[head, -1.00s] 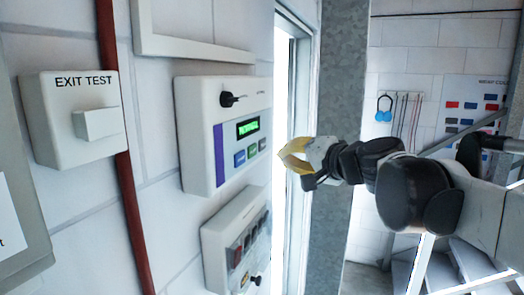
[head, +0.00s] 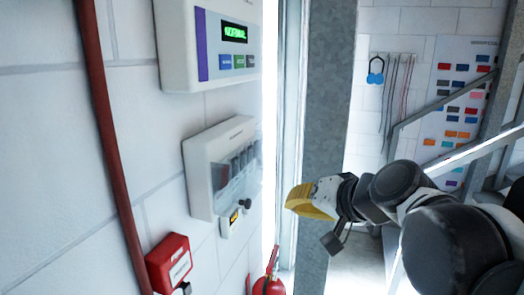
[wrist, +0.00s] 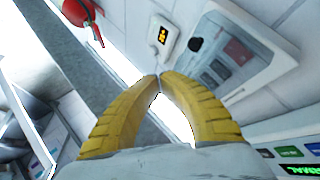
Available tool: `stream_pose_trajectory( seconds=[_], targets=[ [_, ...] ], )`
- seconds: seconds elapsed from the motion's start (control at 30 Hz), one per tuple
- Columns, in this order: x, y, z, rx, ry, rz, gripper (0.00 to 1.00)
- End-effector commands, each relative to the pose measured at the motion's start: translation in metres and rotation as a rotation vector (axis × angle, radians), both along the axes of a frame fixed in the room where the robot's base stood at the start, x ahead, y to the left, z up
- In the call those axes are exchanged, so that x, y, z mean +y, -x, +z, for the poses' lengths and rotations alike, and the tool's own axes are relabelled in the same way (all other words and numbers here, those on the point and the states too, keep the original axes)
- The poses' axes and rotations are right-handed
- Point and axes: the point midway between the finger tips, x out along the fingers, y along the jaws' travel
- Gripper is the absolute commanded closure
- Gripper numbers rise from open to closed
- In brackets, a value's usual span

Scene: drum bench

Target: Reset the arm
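My gripper (head: 298,200) has yellow fingers and is in the middle of the head view, in front of the grey metal door post. In the wrist view the two yellow fingertips (wrist: 159,76) meet or nearly meet, with nothing seen between them. The gripper is apart from the wall boxes, to their right in the head view. My arm reaches in from the lower right.
On the left wall are a panel with a green display (head: 233,32), a clear-covered switch box (head: 205,175) and a red box (head: 170,262). A red extinguisher (head: 268,286) stands below. A red pipe (head: 108,130) runs down the wall. Stair rails (head: 470,150) are at right.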

Motion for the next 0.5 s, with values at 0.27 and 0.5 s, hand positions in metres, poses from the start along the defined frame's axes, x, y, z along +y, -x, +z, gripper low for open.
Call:
stream_pose_trajectory(
  seconds=[0.27, 0.5],
  targets=[
    [-0.044, 0.074, -0.209, 0.094, 0.285, 0.010, 1.00],
    [-0.091, 0.130, -0.353, 0.176, 0.515, -0.008, 1.00]
  ],
)
